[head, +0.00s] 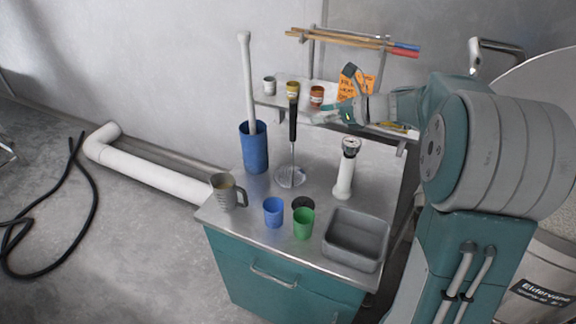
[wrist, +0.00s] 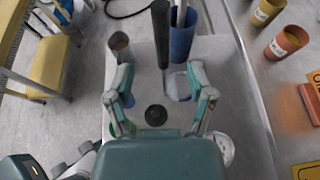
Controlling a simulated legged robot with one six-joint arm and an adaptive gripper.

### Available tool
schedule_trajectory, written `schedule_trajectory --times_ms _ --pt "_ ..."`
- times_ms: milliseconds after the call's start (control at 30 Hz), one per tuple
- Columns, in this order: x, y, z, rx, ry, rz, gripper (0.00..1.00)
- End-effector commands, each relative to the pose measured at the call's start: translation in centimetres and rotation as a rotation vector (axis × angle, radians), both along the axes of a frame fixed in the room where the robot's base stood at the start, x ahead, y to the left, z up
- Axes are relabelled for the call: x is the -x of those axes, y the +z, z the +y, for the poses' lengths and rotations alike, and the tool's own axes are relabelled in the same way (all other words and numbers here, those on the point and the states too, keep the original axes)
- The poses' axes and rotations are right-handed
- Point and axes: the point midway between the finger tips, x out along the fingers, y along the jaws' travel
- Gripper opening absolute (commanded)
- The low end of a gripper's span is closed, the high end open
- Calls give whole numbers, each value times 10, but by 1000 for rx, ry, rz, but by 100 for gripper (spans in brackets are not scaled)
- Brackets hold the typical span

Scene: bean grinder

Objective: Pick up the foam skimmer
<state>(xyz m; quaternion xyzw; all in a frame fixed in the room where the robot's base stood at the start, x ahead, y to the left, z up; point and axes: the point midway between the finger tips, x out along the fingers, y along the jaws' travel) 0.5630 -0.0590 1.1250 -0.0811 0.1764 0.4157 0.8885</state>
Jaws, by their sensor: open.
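The foam skimmer (head: 293,125) stands upright on the metal worktop, its black handle up and its round perforated-looking disc (head: 291,177) at the bottom. In the wrist view its black handle (wrist: 160,32) shows at the top centre, between the lines of my two fingers and ahead of them. The pale disc (wrist: 179,86) is partly hidden by my right-hand finger. My gripper (head: 332,94) is open and empty, to the right of the handle's upper part in the head view. In the wrist view my gripper (wrist: 161,68) has its fingers wide apart, not touching the handle.
A blue cylinder (head: 254,150) holding a white rod stands left of the skimmer. A white gauge tube (head: 344,178), a grey jug (head: 225,193), blue and green cups (head: 303,224) and a grey bin (head: 352,240) share the worktop. A shelf with small pots (head: 316,97) lies behind.

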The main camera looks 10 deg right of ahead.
Motion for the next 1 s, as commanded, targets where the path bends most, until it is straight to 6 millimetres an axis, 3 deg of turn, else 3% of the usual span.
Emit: schedule_trajectory --times_ms 100,367,633,900,933,1000 --pt "-12 -9 16 1 4 2 69" --pt "-24 -17 29 2 2 2 69" --pt "-48 -34 54 3 5 1 69" --pt "-53 -37 59 3 2 -1 69" --pt "-53 -37 59 3 2 -1 65" --pt "-53 -37 59 3 2 -1 34"
